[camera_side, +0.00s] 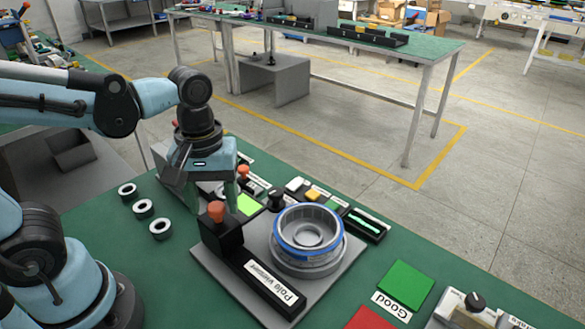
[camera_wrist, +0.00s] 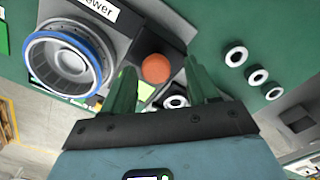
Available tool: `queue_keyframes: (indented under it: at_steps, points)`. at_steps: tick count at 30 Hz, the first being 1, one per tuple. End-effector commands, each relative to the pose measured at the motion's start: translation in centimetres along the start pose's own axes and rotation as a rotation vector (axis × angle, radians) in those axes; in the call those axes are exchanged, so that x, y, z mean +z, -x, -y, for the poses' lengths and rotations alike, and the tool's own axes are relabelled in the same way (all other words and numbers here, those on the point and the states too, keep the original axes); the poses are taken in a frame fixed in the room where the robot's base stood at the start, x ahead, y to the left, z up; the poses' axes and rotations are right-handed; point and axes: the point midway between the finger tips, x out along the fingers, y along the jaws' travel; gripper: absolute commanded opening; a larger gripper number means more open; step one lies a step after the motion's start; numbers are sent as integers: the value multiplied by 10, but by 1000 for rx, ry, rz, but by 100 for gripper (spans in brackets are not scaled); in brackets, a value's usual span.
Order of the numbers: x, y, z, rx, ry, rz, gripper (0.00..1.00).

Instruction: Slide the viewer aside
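The viewer (camera_side: 258,281) is a long black bar with a white label reading "Pole viewer". It lies on a grey base plate (camera_side: 330,279). At its far-left end a black block rises, topped by an orange knob (camera_side: 216,211). Beside it sits a round motor hub with a blue ring (camera_side: 308,233). My gripper (camera_side: 203,190) is above and behind the knob, empty. In the wrist view its two green fingers (camera_wrist: 160,76) are spread, and the orange knob (camera_wrist: 155,68) shows between them, nearer the left finger. I cannot tell whether they touch it.
Behind the hub are small boxes and a tray (camera_side: 366,224). A green square (camera_side: 404,286) labelled "Good" and a red square (camera_side: 369,319) lie on the right. A second orange knob (camera_side: 243,170) stands behind my gripper.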

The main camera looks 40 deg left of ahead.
Motion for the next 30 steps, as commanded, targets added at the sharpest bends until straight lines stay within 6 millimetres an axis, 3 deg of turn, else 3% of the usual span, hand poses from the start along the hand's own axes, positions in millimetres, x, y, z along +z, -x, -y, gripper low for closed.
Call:
queue_keyframes:
  at_steps: [11, 30]
  points:
    - [1, 10, -1, 2, -2, 2, 59]
    - [0, 102, 0, 1, -1, 1, 59]
